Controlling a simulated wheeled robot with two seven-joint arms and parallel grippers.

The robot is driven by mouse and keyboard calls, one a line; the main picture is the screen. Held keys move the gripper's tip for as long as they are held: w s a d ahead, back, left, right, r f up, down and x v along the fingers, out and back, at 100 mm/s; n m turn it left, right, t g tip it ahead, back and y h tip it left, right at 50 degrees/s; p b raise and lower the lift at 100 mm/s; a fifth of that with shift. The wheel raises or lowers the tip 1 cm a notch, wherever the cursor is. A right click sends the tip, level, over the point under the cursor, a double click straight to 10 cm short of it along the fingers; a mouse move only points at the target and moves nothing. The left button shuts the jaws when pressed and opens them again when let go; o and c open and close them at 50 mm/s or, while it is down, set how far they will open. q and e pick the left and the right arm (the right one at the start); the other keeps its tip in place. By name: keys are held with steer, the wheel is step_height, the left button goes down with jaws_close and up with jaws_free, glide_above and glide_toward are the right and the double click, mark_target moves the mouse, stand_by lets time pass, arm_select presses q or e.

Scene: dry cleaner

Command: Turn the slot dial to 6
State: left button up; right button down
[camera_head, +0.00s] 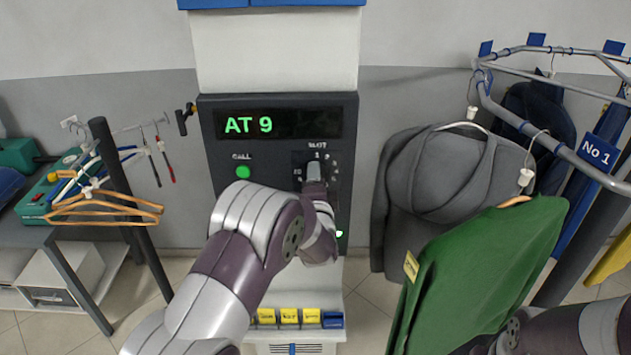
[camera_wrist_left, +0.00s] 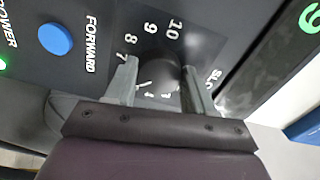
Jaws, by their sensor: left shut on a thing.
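The slot dial (camera_wrist_left: 158,70) is a dark round knob on the black control panel (camera_head: 230,165). My left gripper (camera_wrist_left: 160,84) is shut on it, one grey finger on each side, in the left wrist view. The numerals 7, 8, 9 and 10 show around the dial; others are partly hidden by the fingers. In the head view my left gripper (camera_head: 315,170) covers most of the dial under the word SLOT. The display (camera_head: 278,124) reads "AT 9" in green. My right arm shows at the lower right, its gripper out of view.
A green CALL button (camera_head: 243,172) is left of the dial, and a blue FORWARD button (camera_wrist_left: 55,39) is near it. A grey hoodie (camera_head: 430,180) and green sweater (camera_head: 480,265) hang at right. A stand with hangers (camera_head: 105,207) is at left.

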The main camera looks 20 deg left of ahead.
arm_select(q)
steer(key=shift+m, duration=0.6)
steer(key=shift+f, duration=0.1)
steer(key=o, duration=0.8)
steer(key=shift+o, duration=1.1)
steer(key=shift+d, duration=0.1)
steer(key=shift+s, duration=0.1)
steer(key=b+v, duration=0.4)
steer(key=v, duration=0.8)
steer(key=shift+s+b, duration=0.3)
steer(key=shift+s, duration=0.05)
